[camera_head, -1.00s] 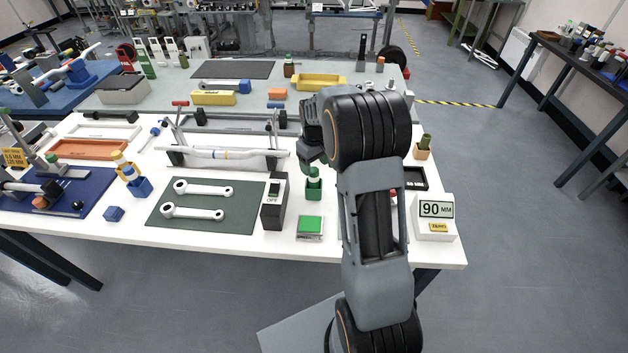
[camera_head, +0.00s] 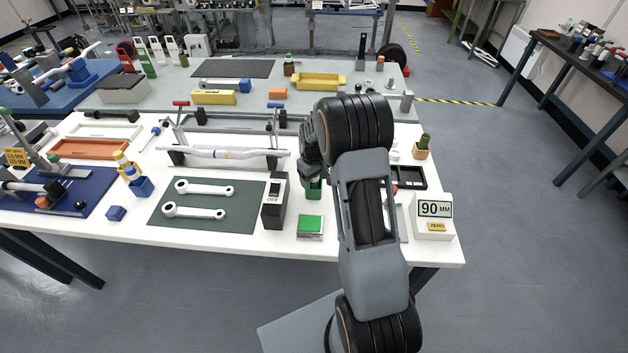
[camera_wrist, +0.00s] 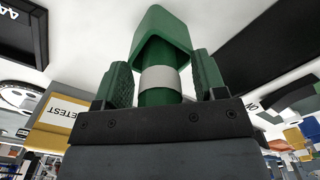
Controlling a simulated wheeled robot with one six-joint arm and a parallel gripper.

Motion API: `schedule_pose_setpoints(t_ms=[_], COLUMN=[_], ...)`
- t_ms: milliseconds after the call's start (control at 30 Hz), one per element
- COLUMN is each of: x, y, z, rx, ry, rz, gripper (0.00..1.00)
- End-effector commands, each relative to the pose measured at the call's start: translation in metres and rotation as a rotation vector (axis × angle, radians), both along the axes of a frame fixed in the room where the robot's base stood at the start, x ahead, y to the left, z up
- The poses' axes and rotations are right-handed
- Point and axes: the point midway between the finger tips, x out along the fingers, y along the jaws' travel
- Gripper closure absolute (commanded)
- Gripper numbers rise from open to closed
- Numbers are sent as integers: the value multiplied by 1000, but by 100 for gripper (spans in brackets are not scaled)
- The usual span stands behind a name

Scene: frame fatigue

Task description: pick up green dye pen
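The green dye pen (camera_wrist: 158,98) has a white band and stands in a green holder (camera_head: 313,190) on the white table. The holder also shows at the top of the wrist view (camera_wrist: 162,32). My gripper (camera_head: 309,172) is down over the pen, which it hides in the head view. In the wrist view the two dark ribbed fingers stand on either side of the pen, just short of the holder. Narrow gaps seem to show between the fingers and the pen, so the gripper looks open around it.
A black OFF switch box (camera_head: 273,203) stands left of the holder, and a green-topped pad (camera_head: 311,226) lies in front. White wrenches lie on a green mat (camera_head: 240,222).

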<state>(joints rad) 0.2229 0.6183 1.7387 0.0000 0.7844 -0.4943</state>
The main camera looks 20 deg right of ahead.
Motion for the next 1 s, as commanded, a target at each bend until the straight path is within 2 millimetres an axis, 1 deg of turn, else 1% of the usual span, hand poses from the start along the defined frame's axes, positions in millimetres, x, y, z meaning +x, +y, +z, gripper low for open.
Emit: schedule_pose_setpoints(t_ms=[33,67,533,833,1000], x=[0,0,0,0,1], y=[0,0,0,0,0], z=[0,0,1,2,13], rx=[0,0,0,0,0], ry=[0,0,0,-1,-3], rz=[0,0,0,0,0], gripper=[40,43,88,89,89])
